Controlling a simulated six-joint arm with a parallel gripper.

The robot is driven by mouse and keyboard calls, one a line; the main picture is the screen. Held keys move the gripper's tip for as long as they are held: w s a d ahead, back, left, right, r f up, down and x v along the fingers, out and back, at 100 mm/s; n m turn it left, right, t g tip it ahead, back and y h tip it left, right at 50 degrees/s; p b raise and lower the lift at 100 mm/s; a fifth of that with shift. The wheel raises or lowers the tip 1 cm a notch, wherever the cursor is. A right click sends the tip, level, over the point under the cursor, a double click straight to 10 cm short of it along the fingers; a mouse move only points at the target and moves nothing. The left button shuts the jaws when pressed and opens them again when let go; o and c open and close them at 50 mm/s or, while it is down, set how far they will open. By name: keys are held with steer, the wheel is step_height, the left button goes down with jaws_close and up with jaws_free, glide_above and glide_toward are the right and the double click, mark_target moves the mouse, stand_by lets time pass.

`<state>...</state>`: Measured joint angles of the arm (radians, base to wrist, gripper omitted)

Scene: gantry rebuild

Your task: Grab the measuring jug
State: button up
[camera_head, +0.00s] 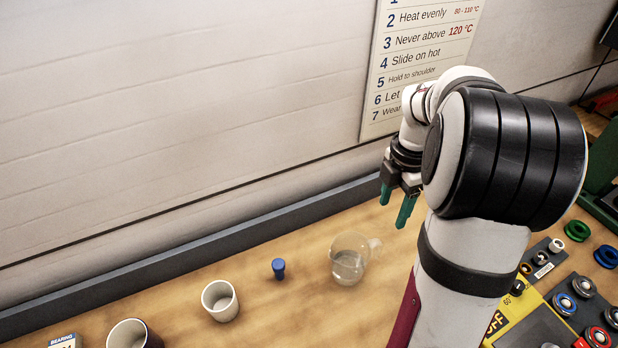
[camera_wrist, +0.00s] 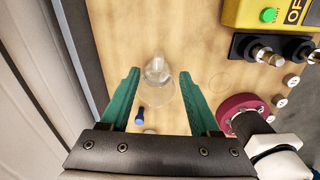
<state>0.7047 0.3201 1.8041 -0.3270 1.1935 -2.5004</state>
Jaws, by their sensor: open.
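The measuring jug (camera_head: 347,266) is clear glass with a handle on its right side. It stands upright on the wooden bench (camera_head: 275,318) in the head view. My gripper (camera_head: 395,207) has green fingers pointing down and is above the bench, up and to the right of the jug. In the wrist view the jug (camera_wrist: 160,88) shows faintly between the two open fingers of my gripper (camera_wrist: 158,78). The fingers are apart and empty, and nothing visible touches the jug. The jug's clear outline is hard to make out in the wrist view.
A small blue peg-like object (camera_head: 279,268) stands left of the jug, also seen in the wrist view (camera_wrist: 139,116). Two white cups (camera_head: 220,301) (camera_head: 128,334) stand further left. A yellow control panel (camera_head: 515,315) with buttons is at right. A grey ledge (camera_head: 200,250) runs along the wall.

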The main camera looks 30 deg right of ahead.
mark_target(380, 242)
steer(key=f, duration=1.5)
steer(key=shift+w+a+f, duration=0.15)
steer(key=shift+a+f, duration=0.15)
jaws_close()
stand_by(0.5)
